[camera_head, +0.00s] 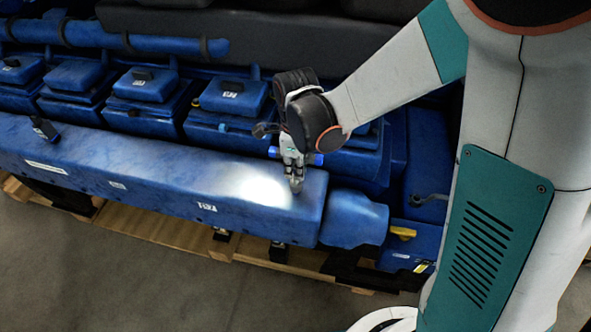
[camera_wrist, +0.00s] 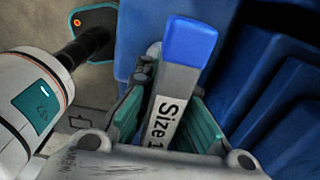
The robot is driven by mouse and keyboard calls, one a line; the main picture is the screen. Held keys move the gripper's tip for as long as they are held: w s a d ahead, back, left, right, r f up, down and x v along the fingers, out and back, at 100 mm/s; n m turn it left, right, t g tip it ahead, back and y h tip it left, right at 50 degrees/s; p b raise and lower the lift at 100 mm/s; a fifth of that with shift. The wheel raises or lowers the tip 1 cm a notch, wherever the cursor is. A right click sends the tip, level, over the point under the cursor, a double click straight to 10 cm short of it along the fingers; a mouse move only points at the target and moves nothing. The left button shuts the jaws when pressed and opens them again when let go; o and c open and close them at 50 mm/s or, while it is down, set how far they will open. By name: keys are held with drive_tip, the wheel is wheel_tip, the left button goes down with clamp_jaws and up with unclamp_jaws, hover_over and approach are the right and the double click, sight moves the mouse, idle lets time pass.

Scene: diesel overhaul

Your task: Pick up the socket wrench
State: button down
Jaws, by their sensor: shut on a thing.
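The socket wrench (camera_wrist: 174,88) is a grey bar with a bright blue end and a white label reading "Size 1", the rest hidden. In the wrist view it lies between the two green-padded fingers of my gripper (camera_wrist: 166,122), which is shut on it. In the head view my gripper (camera_head: 294,177) points down near the right end of the long blue engine cover. A short bright blue piece (camera_head: 310,158), apparently the wrench's end, sticks out to the right of the fingers. Most of the wrench is hidden there.
The long blue engine cover (camera_head: 130,170) runs along the front, with several blue cylinder covers (camera_head: 146,85) behind it. A small black object (camera_head: 43,128) is on its left part. A yellow part (camera_head: 402,232) sits at lower right. A wooden pallet (camera_head: 150,225) lies underneath; the floor (camera_head: 100,280) in front is clear.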

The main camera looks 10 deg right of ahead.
wheel_tip(320, 180, up, 18)
drive_tip(key=p, duration=1)
